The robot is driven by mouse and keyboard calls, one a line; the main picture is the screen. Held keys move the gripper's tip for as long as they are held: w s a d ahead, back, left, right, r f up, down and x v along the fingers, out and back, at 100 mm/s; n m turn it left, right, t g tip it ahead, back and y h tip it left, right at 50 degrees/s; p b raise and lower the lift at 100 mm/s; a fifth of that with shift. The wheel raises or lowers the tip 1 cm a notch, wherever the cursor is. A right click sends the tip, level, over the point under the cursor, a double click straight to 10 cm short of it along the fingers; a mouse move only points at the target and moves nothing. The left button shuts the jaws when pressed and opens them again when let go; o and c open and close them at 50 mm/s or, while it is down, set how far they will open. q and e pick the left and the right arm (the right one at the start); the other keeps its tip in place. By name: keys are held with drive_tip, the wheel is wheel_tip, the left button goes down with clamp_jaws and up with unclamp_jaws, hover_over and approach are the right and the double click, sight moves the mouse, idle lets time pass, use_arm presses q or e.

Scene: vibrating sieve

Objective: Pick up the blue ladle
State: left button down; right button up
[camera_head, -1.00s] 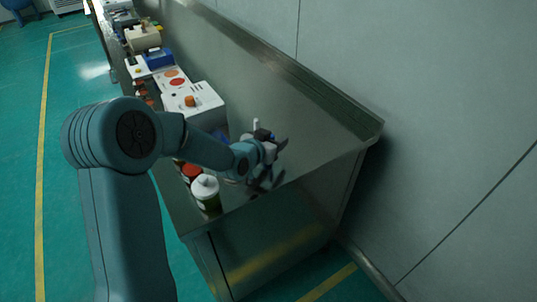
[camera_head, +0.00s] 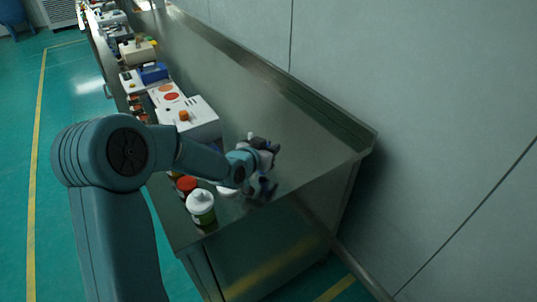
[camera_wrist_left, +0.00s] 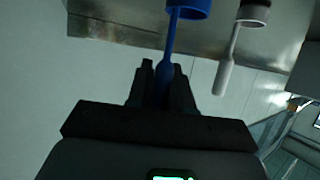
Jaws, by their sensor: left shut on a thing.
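The blue ladle (camera_wrist_left: 170,45) shows in the left wrist view, with its round cup at the top edge and its handle running down between my fingers. My left gripper (camera_wrist_left: 163,72) is shut on the lower end of that handle. In the head view my left gripper (camera_head: 266,165) is over the near end of the metal bench (camera_head: 290,130); the ladle cannot be made out there. A white ladle (camera_wrist_left: 230,55) hangs beside the blue one in the wrist view, apart from my fingers. My right gripper is in neither view.
A white-capped bottle (camera_head: 201,207) and a red-capped jar (camera_head: 186,185) stand near the bench's front edge, beside my left arm. A white machine with an orange knob (camera_head: 190,118) stands behind them. The bench top to the right is clear up to the wall.

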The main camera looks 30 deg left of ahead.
use_arm(q)
wheel_tip(320, 180, up, 18)
drive_tip(key=p, duration=0.3)
drive_tip(key=shift+r+p, duration=0.2)
drive_tip(key=shift+p, duration=0.2)
